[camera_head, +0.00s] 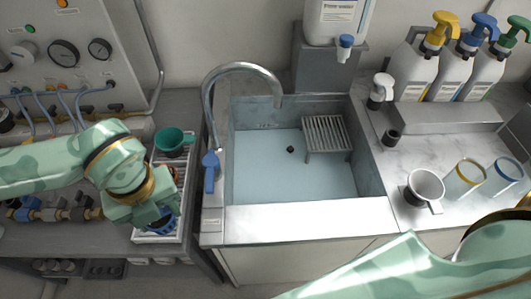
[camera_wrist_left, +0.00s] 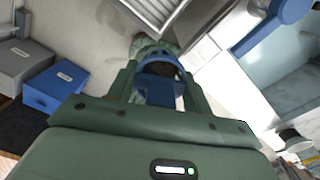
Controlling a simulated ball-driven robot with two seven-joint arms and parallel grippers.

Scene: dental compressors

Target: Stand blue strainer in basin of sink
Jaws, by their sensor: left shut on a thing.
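My left gripper (camera_head: 151,212) is shut on the blue strainer (camera_head: 163,223), over the front part of a white tray left of the sink. My gripper hides much of the strainer in the head view. In the left wrist view, the strainer (camera_wrist_left: 160,90) shows between the fingers of my left gripper (camera_wrist_left: 158,72). The sink basin (camera_head: 260,178) is to the right of the gripper, with a dark drain in its floor and a slatted rack (camera_head: 326,132) at its back right. My right arm shows at lower right, but its gripper is out of view.
The white tray (camera_head: 186,205) also holds a teal strainer (camera_head: 173,141). A curved faucet (camera_head: 240,67) and blue lever (camera_head: 210,170) stand between tray and basin. A white strainer (camera_head: 424,186) and glasses stand on the right counter. The left and front basin floor is clear.

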